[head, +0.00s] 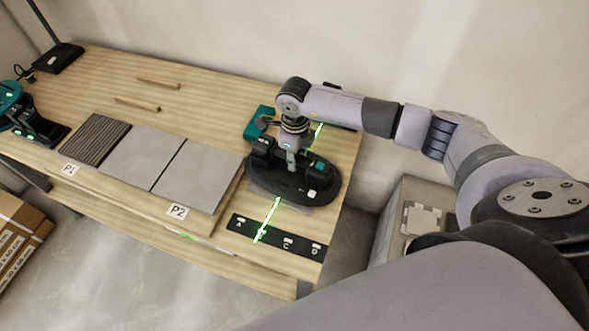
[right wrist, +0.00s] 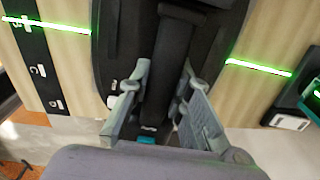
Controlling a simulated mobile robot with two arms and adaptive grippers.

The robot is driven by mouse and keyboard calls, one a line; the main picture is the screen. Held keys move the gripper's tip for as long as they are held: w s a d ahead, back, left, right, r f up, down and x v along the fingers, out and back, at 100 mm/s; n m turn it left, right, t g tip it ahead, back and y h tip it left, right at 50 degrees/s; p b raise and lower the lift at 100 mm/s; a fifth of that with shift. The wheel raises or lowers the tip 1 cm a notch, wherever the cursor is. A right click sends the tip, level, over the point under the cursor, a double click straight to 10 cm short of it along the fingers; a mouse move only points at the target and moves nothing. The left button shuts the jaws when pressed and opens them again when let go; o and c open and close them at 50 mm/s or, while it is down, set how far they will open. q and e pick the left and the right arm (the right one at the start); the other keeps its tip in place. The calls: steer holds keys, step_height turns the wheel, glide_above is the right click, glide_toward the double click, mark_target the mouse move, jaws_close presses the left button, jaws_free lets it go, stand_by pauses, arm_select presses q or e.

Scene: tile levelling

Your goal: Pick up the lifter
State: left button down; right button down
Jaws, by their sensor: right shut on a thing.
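The lifter (head: 265,183) is a black oval-based device with a raised handle, at the right end of the wooden table. My right gripper (head: 291,160) is over it from above. In the right wrist view, the two fingers of this gripper (right wrist: 163,100) stand on either side of the lifter's black handle (right wrist: 172,50) and are shut on it. The lifter looks level and at or very near the tabletop; I cannot tell if it touches. The fingertips are partly hidden in the head view. My left gripper is not in view.
A black strip (head: 302,248) with lettered marks lies in front of the lifter, crossed by a green laser line. A teal device (head: 256,122) stands close behind it. Grey tiles (head: 200,174) lie to the left, with labels P1 and P2. Two wooden sticks (head: 138,104) lie farther back.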

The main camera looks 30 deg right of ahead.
steer(key=shift+w+r, duration=0.1)
steer(key=shift+r, duration=0.05)
steer(key=shift+r+p, duration=0.15)
steer(key=shift+p, duration=0.15)
steer(key=shift+r, duration=0.25)
step_height(320, 180, up, 26)
steer(key=shift+f+b, duration=0.25)
steer(key=shift+b, duration=0.05)
stand_by(0.9)
